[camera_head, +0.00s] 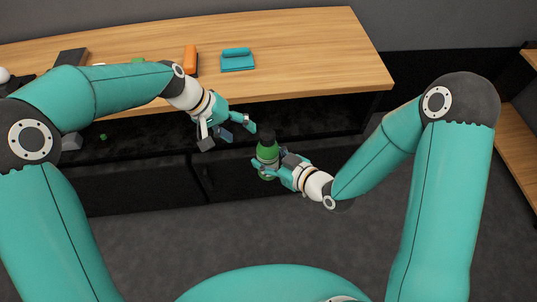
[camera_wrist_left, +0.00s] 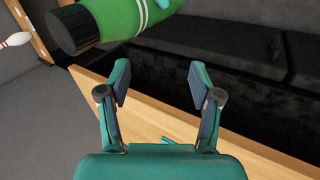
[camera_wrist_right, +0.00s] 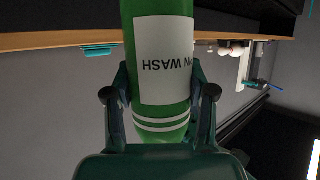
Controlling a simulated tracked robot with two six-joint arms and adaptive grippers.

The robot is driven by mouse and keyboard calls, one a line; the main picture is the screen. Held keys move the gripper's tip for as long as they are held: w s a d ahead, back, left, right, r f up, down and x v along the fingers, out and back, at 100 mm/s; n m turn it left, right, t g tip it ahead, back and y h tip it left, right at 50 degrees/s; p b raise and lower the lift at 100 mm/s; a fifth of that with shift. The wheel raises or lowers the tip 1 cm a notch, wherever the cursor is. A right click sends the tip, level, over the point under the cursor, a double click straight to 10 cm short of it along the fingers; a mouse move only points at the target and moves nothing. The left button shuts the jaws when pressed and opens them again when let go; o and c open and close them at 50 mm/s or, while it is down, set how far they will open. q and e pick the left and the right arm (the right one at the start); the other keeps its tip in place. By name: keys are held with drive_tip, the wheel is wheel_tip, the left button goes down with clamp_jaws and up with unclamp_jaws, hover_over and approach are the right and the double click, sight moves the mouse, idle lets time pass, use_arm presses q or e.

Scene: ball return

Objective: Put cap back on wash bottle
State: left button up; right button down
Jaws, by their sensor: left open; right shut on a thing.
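The green wash bottle (camera_head: 267,153) is in my right gripper (camera_head: 275,170), held in front of the table's front edge, roughly upright with its dark end up. In the right wrist view the bottle (camera_wrist_right: 161,60) sits between both fingers, its white label upside down above two white stripes. In the left wrist view its dark end (camera_wrist_left: 74,29) shows at the upper left; I cannot tell whether this is a cap or a bare neck. My left gripper (camera_head: 228,133) is open and empty, left of and above the bottle, apart from it. I cannot identify a separate cap.
The wooden table (camera_head: 310,60) carries an orange object (camera_head: 190,58), a folded teal cloth (camera_head: 238,62) and a small green item (camera_head: 138,60). Another small green item (camera_head: 103,136) lies below the front edge. A dark cabinet (camera_head: 140,185) stands underneath. The table's right part is clear.

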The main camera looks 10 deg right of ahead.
use_arm(q)
drive_tip(key=s+a+f+n+y, duration=0.1)
drive_tip(key=s+a+f, duration=0.25)
drive_tip(key=f, duration=0.45)
drive_tip(key=s+a+f+n+y, duration=0.1)
drive_tip(key=s+a+f, duration=0.1)
drive_tip(key=s+f, duration=0.5)
use_arm(e)
drive_tip(key=shift+s+d+r, duration=0.1)
drive_tip(key=shift+s, duration=0.05)
use_arm(q)
drive_tip(key=s+a+f, duration=0.3)
drive_tip(key=s+f, duration=0.6)
drive_tip(key=s, duration=0.3)
drive_tip(key=shift+a+n, duration=0.3)
drive_tip(key=shift+a, duration=0.1)
drive_tip(key=shift+s+f, duration=0.1)
